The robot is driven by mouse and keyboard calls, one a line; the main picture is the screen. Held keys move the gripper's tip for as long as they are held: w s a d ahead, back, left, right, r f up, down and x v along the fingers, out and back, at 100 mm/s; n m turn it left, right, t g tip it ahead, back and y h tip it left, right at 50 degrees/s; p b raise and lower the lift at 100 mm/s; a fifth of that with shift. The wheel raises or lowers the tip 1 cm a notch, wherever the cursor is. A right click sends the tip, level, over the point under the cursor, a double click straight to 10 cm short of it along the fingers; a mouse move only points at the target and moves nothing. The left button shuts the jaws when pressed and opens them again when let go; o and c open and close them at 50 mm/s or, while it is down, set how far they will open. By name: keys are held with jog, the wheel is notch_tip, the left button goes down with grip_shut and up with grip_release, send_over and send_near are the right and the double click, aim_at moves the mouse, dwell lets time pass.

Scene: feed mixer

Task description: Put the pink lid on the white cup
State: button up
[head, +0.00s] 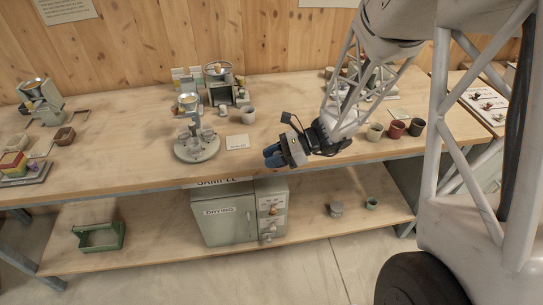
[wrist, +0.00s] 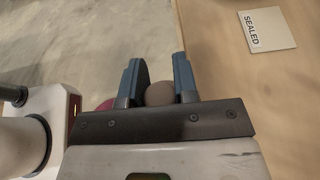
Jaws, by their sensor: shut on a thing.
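My gripper (head: 272,155) is over the front edge of the bench in the head view, its blue fingers pointing left. In the wrist view my gripper (wrist: 157,68) is shut on a round grey-brown knob (wrist: 159,94). A bit of the pink lid (wrist: 105,105) shows beside the left finger; most of it is hidden. The lid cannot be made out in the head view.
A small card (head: 237,142) lies on the bench; the wrist view shows a card reading SEALED (wrist: 267,30). A round stand with glass jars (head: 197,146) is left of the gripper. A red cup (head: 396,129) and dark green cup (head: 416,127) stand at right.

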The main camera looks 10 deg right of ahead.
dwell(0.3)
jog(key=w+a+r+y, duration=0.2)
jog(key=w+r, duration=0.4)
jog(key=w, duration=0.5)
jog(key=shift+w+a+r, duration=0.3)
jog(key=shift+w+a, duration=0.1)
jog(key=shift+a, duration=0.15)
jog(key=w+a+f, duration=0.1)
jog(key=w+a, duration=0.1)
jog(key=w, duration=1.3)
jog(key=shift+w+a+f, duration=0.25)
jog(key=shift+w+a, duration=0.05)
jog(key=shift+w, duration=0.1)
jog(key=shift+f, duration=0.15)
jog(key=shift+f, duration=1.6)
jog(key=shift+f, duration=0.6)
